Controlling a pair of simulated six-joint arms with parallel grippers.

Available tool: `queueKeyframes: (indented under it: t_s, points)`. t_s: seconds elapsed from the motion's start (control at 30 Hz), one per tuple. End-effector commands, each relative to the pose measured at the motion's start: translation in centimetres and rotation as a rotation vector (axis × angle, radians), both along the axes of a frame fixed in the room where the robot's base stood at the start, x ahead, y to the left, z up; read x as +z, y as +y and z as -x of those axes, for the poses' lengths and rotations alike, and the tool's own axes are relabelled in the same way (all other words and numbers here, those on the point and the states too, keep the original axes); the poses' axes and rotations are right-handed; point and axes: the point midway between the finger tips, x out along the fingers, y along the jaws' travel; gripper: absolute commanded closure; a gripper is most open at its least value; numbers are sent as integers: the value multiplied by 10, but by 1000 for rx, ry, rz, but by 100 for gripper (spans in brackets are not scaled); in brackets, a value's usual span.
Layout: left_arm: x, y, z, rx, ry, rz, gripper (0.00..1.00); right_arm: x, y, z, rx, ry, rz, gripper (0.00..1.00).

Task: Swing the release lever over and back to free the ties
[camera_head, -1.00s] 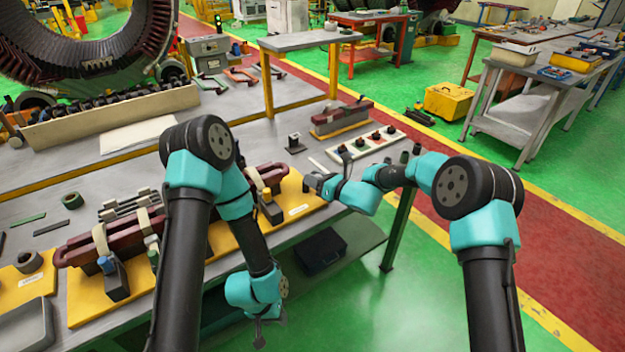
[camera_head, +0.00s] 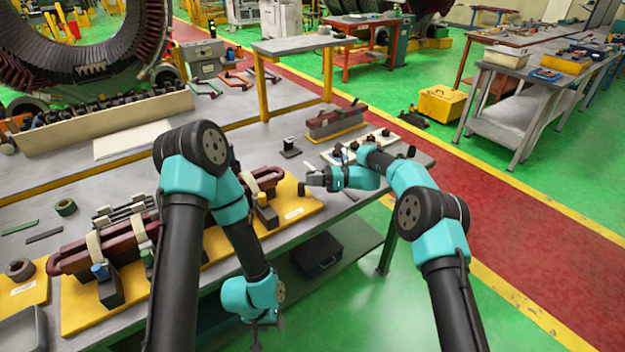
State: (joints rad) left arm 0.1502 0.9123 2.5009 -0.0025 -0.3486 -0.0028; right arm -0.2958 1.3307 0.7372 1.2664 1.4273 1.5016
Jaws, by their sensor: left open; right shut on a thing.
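A dark red coil (camera_head: 75,257) lies on a yellow board (camera_head: 225,245), with pale ties (camera_head: 94,243) around it and small clamps beside it. My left gripper (camera_head: 266,338) is open and empty, low over the floor in front of the table. My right gripper (camera_head: 306,182) is by the right end of the yellow board, shut on a small dark thing (camera_head: 301,189). That thing is too small to make out, and I cannot tell whether it is the release lever. My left arm hides the middle of the coil.
A white panel (camera_head: 326,158) with several dark knobs lies behind my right arm. A small dark block (camera_head: 289,147) and another coil on a stand (camera_head: 335,123) are farther back.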

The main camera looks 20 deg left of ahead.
Motion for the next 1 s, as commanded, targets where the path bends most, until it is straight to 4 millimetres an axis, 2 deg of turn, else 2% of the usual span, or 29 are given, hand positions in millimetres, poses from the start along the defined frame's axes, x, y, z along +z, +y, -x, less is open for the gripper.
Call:
queueKeyframes:
  t_s: [1.0]
  points:
    - [0, 0, 0, 0, 0, 0, 57, 0, 2, -8, 209, 1, -1, 96]
